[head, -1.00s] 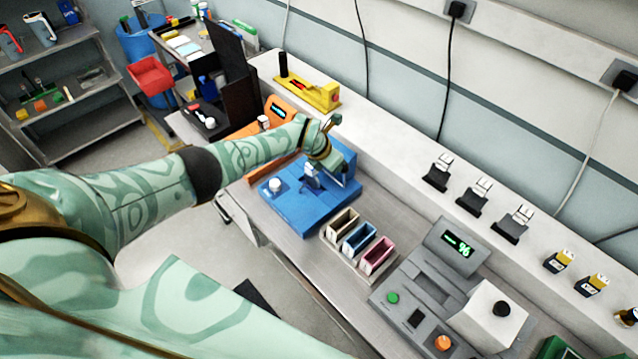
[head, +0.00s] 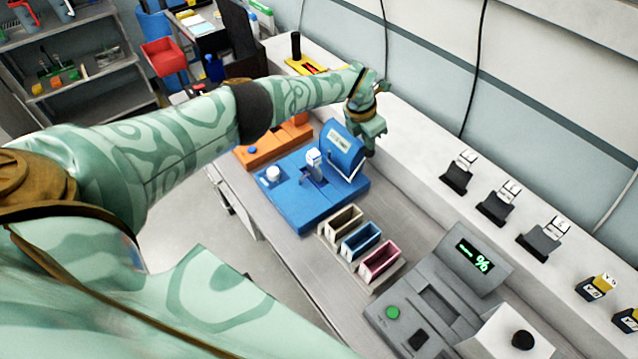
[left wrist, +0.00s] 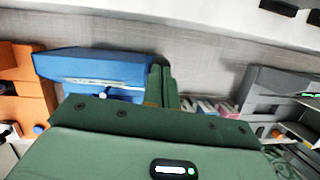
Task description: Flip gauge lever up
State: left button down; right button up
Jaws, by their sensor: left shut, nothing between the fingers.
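The blue gauge (head: 295,205) stands on the bench, with a raised blue head bearing a pale display (head: 339,139). A white and grey upright piece (head: 314,160) and a white round knob (head: 273,174) are on its base. A thin pale bar runs along the head's right edge; I cannot tell surely which part is the lever. My left gripper (head: 369,148) is shut and empty, pointing down just behind and right of the gauge head. In the left wrist view the shut fingers (left wrist: 160,86) show beside the blue gauge (left wrist: 95,66); contact is unclear. My right gripper is out of view.
An orange device (head: 258,151) stands left of the gauge. A rack with several coloured slots (head: 361,240) and a grey device with a green-lit screen (head: 474,256) stand to the right. Black holders (head: 497,204) sit on the white ledge behind, which is partly clear.

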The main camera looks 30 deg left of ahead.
pick_arm(q)
jog(key=shift+w, duration=0.15)
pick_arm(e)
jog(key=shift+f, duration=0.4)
